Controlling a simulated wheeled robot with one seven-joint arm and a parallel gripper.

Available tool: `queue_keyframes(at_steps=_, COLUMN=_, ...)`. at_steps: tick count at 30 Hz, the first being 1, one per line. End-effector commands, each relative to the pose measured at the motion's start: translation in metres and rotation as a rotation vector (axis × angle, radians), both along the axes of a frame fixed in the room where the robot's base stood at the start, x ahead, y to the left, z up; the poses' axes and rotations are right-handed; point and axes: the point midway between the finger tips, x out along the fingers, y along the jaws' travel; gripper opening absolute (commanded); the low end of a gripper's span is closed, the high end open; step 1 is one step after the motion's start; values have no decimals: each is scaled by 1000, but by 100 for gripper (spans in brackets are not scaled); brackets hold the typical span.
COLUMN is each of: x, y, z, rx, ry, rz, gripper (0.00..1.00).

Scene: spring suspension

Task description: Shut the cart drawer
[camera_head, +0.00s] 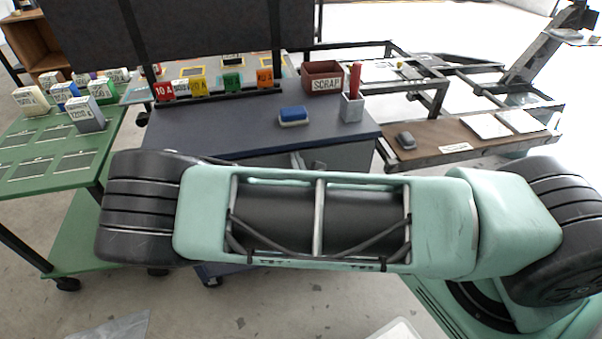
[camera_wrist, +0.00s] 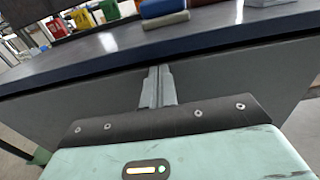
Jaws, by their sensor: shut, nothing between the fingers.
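The cart has a dark blue-grey top (camera_head: 215,128); its front edge also crosses the wrist view (camera_wrist: 110,62). Below that edge is a plain grey front panel (camera_wrist: 235,80), a strip of which shows in the head view (camera_head: 345,156). I cannot tell where the drawer's outline runs or how far out it stands; no handle shows. My gripper (camera_wrist: 157,72) is shut and empty, its fingertips at the grey panel just under the top's edge. Whether they touch it is unclear. In the head view my arm hides most of the cart's front.
On the top stand a blue sponge-like block (camera_head: 293,116), a SCRAP bin (camera_head: 322,78), a grey cup (camera_head: 352,107) and several coloured bins (camera_head: 232,82). A green table (camera_head: 45,178) with boxes is left. A brown bench (camera_head: 465,140) is right.

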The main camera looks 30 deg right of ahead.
Motion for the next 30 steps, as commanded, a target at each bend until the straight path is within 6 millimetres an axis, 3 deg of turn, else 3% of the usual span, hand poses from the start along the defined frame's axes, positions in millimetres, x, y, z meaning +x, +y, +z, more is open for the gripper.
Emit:
queue_keyframes(at_steps=2, x=5, y=-1, z=3, rx=1, ry=-12, rz=-1, gripper=0)
queue_keyframes(at_steps=7, x=-11, y=4, z=2, rx=1, ry=-9, rz=1, gripper=0)
queue_keyframes(at_steps=21, x=-117, y=33, z=2, rx=0, ry=-2, rz=5, gripper=0)
queue_keyframes(at_steps=30, x=-163, y=44, z=1, rx=0, ry=-1, rz=1, gripper=0)
